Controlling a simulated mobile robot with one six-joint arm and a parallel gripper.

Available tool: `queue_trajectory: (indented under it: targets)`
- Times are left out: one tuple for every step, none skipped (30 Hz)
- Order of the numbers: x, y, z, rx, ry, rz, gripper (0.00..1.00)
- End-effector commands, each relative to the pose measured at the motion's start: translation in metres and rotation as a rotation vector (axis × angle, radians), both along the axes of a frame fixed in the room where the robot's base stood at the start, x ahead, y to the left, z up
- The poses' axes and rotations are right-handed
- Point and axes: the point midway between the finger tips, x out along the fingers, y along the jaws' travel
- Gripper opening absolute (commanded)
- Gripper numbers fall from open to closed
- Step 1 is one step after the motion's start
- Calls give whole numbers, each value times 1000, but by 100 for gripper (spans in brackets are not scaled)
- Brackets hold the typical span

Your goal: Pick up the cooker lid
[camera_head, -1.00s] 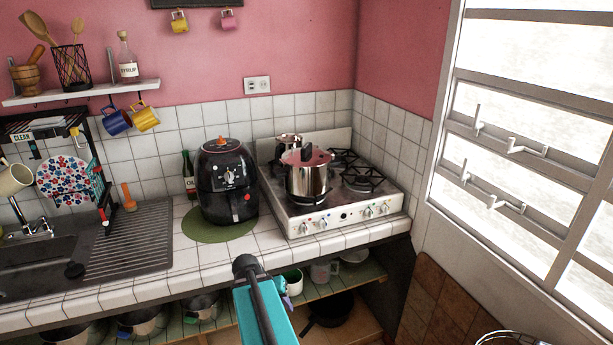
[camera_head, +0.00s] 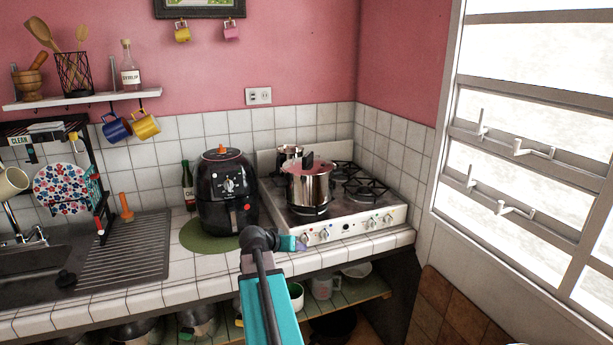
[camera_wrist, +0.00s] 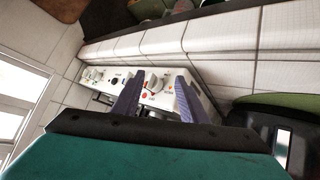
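The cooker lid (camera_head: 322,164), reddish with an upright black handle (camera_head: 308,159), sits on a shiny metal pot (camera_head: 312,186) on the stove. My gripper (camera_head: 302,245) is in front of the stove's left front corner, below the lid and to its left, apart from it. In the wrist view my gripper (camera_wrist: 160,78) shows two purple fingers spread apart with nothing held between them. The stove's knob panel (camera_wrist: 152,84) shows beyond them. The lid cannot be made out in the wrist view.
A black air fryer (camera_head: 226,190) stands on a green mat left of the stove (camera_head: 345,228). A smaller metal pot (camera_head: 289,156) stands behind the lidded pot. The window (camera_head: 530,150) is at right. Cups and pans sit on the shelf (camera_head: 345,297) under the counter.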

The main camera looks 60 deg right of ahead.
Motion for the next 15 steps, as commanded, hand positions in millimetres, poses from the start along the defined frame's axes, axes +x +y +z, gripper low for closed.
queue_trajectory:
  targets:
    - [11, -9, 3, -42, -19, 10, 39]
    - [16, -13, 9, -66, -30, 15, 39]
    - [23, -18, 17, -97, -45, 23, 39]
    - [27, -21, 23, -120, -57, 29, 39]
    - [32, -25, 29, -144, -68, 34, 39]
    - [39, -29, 37, -174, -83, 43, 39]
    - [43, -32, 44, -198, -92, 50, 39]
    - [48, -35, 50, -220, -104, 56, 39]
    - [54, -38, 58, -248, -116, 65, 39]
    - [59, -40, 64, -268, -127, 72, 39]
    - [63, -42, 71, -289, -138, 79, 39]
    - [68, -44, 79, -314, -151, 87, 39]
    - [72, -45, 85, -333, -160, 95, 39]
    - [76, -46, 91, -351, -170, 100, 39]
    - [80, -49, 100, -377, -183, 109, 39]
